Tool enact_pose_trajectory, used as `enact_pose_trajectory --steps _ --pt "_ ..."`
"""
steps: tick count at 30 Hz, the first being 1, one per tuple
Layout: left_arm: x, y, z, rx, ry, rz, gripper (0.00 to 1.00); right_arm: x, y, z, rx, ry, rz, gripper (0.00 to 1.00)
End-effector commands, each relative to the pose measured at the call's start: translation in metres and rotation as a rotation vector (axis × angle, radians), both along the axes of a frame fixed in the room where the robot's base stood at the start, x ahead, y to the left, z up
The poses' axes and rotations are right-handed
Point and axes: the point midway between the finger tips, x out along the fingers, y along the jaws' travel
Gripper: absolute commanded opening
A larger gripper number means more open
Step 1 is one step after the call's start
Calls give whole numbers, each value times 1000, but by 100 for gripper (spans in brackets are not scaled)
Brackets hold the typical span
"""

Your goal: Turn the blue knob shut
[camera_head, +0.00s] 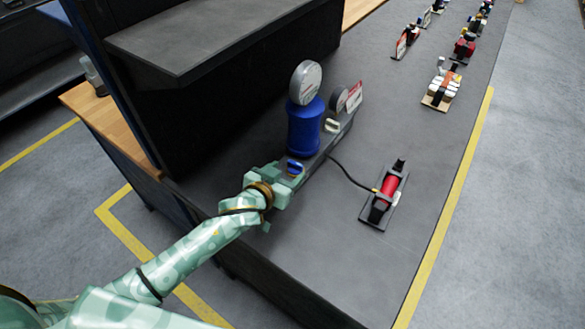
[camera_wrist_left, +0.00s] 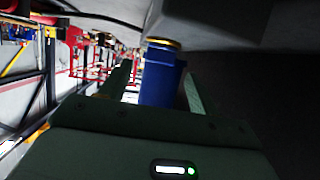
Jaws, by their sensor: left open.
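The small blue knob (camera_head: 295,167) sits low at the near end of the grey valve unit (camera_head: 318,160) on the dark bench. My left gripper (camera_head: 284,178) is right at it, coming from the lower left, and hides part of it. In the left wrist view the left gripper's fingers (camera_wrist_left: 155,92) are open, one on each side of a blue part (camera_wrist_left: 160,78) with a yellow band, which looks like the knob. Whether a finger touches it I cannot tell. The right gripper is not in view.
A large blue cylinder (camera_head: 305,128) with a round gauge (camera_head: 306,82) stands just behind the knob. A black cable runs right to a red device (camera_head: 382,194). A dark shelf (camera_head: 205,40) overhangs at upper left. The bench front (camera_head: 350,270) is clear.

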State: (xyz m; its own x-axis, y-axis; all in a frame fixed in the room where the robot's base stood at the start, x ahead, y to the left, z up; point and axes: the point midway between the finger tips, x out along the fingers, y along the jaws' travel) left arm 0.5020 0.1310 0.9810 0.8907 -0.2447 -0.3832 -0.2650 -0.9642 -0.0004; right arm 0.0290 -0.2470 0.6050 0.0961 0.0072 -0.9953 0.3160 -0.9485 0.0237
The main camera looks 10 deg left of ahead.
Motion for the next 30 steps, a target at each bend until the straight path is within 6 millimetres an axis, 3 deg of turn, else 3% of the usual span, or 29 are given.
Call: enact_pose_trajectory --steps 7,18,23,30 --pt "33 -9 -15 0 0 0 62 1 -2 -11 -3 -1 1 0" --pt "38 -11 -16 -1 0 0 62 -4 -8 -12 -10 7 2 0" --pt "38 -11 -16 -1 0 0 17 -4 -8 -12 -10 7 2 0" --pt "39 -10 -13 5 1 -66 17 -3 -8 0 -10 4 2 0"
